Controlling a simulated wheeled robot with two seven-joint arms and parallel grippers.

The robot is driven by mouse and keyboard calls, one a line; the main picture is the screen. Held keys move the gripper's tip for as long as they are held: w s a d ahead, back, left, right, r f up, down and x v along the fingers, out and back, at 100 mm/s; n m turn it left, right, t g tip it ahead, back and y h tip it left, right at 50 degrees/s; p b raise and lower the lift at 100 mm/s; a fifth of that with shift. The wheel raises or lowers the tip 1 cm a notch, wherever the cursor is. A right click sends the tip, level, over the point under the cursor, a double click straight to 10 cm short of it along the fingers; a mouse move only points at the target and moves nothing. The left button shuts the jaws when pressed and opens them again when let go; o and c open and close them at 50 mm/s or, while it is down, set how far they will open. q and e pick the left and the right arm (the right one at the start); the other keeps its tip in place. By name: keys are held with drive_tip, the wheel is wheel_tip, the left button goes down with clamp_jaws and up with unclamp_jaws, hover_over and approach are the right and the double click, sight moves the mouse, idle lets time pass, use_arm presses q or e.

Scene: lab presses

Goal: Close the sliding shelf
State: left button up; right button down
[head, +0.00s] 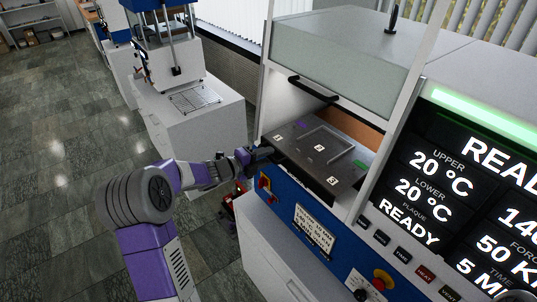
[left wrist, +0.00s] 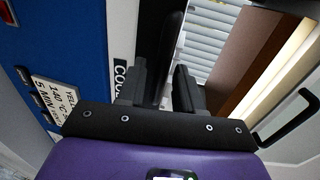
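The sliding shelf (head: 302,172) is a dark plate with numbered white labels and a square frame on it. In the head view it sits in the press opening, its left end reaching out over the blue front panel. My left gripper (head: 258,153) is at the shelf's outer left corner. In the left wrist view a dark bar (left wrist: 173,35), which seems to be the shelf's edge or handle, runs between the fingers of my left gripper (left wrist: 160,88). My right gripper does not show.
A clear guard with a black handle (head: 312,88) hangs raised above the shelf. The blue panel (head: 318,232) with buttons lies below, and the display (head: 440,190) stands at right. Another press (head: 170,60) is on a white cabinet behind. The floor at left is clear.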

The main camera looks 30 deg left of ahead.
use_arm(q)
drive_tip(key=shift+w+d+f, duration=0.15)
drive_tip(key=shift+w+d, duration=0.1)
drive_tip(key=shift+w, duration=0.4)
clamp_jaws()
drive_tip(key=shift+w, duration=0.1)
